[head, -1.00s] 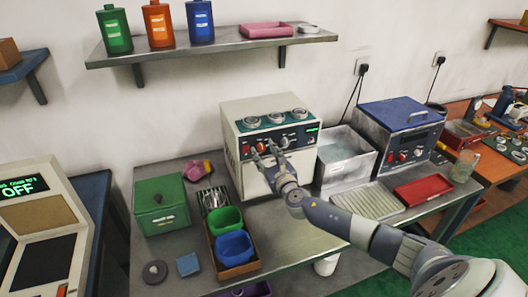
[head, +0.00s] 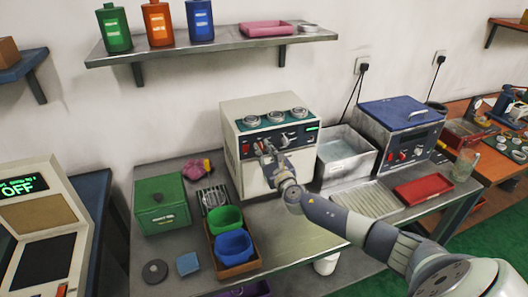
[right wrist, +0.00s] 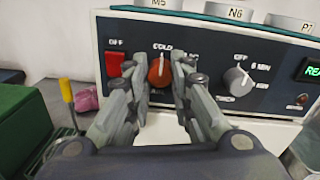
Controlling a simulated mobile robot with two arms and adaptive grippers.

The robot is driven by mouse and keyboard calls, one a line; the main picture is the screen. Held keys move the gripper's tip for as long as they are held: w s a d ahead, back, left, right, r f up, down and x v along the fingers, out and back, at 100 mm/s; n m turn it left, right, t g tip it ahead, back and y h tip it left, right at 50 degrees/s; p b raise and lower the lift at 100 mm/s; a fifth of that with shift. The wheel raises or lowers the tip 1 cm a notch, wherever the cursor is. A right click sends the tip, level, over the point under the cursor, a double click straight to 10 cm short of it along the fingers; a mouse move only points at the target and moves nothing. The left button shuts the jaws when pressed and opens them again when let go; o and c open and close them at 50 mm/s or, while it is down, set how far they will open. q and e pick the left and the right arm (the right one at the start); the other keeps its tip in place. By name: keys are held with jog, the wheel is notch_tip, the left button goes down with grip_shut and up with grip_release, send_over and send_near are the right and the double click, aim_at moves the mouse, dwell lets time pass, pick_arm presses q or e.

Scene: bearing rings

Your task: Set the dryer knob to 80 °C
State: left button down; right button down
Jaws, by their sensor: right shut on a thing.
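The cream machine (head: 235,110) with a dark control panel stands at the back of the bench. In the right wrist view its panel carries an orange knob (right wrist: 157,75) under the word COLD. The knob's white mark points about straight up, towards that word; its other labels are partly hidden by my fingers. My right gripper (head: 266,148) is at the panel, its two fingers shut on either side of the orange knob. My left gripper is not in view.
A red switch (right wrist: 115,63) sits left of the knob and a grey timer knob (right wrist: 238,80) sits right of it. A green display (right wrist: 313,71) is partly cut off. A grey basin (head: 340,173) stands right of the machine, a green box (head: 160,197) to the left.

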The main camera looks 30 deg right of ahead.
jog(key=m+b, duration=0.2)
jog(key=m, duration=0.2)
jog(key=shift+f+b, duration=0.1)
jog(key=shift+b, duration=0.25)
jog(key=m+b, duration=0.2)
jog(key=m, duration=0.3)
jog(key=shift+m, duration=0.3)
jog(key=m+b, duration=0.2)
jog(key=m, duration=0.3)
jog(key=shift+m+h, duration=0.3)
jog(key=shift+h, duration=0.1)
jog(key=m, duration=0.4)
jog(key=shift+m, duration=0.7)
jog(key=c, duration=1.4)
grip_release()
